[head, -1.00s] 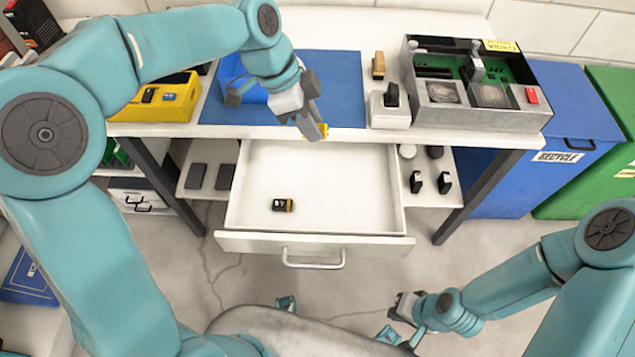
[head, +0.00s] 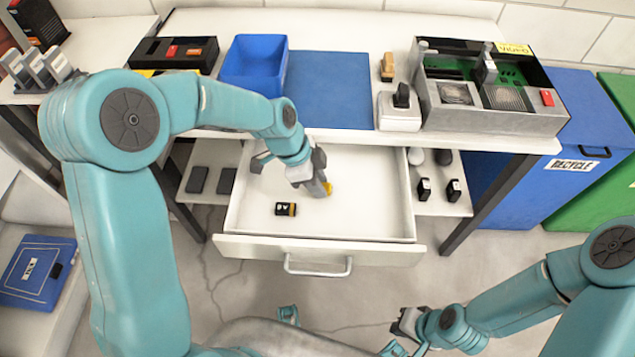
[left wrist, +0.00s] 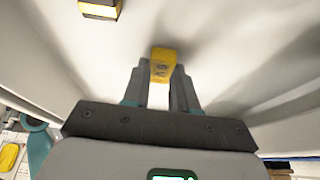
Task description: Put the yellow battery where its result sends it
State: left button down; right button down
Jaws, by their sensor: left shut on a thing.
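The yellow battery (left wrist: 162,62) is between the fingers of my left gripper (left wrist: 160,85), which is shut on it, in the left wrist view. In the head view my left gripper (head: 320,188) points down inside the open drawer, with the yellow battery (head: 328,188) showing at its tip. I cannot tell whether the battery touches the drawer floor. The drawer (head: 370,225) is pulled out under the bench. A black battery with an orange-yellow end (head: 285,209) lies on the drawer floor, left of the gripper; it also shows in the left wrist view (left wrist: 100,8). My right gripper (head: 405,325) is low at the right, its jaws unclear.
On the bench are a blue bin (head: 255,65), a blue mat (head: 330,90), a white device (head: 398,112) and a grey tester box (head: 490,115). A blue recycle bin (head: 570,135) and a green bin (head: 615,165) stand right. Dark items lie on side shelves.

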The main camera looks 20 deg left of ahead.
pick_arm(q)
jog(key=shift+f, duration=0.1)
jog(key=shift+f, duration=0.15)
jog(key=c, duration=0.9)
grip_release()
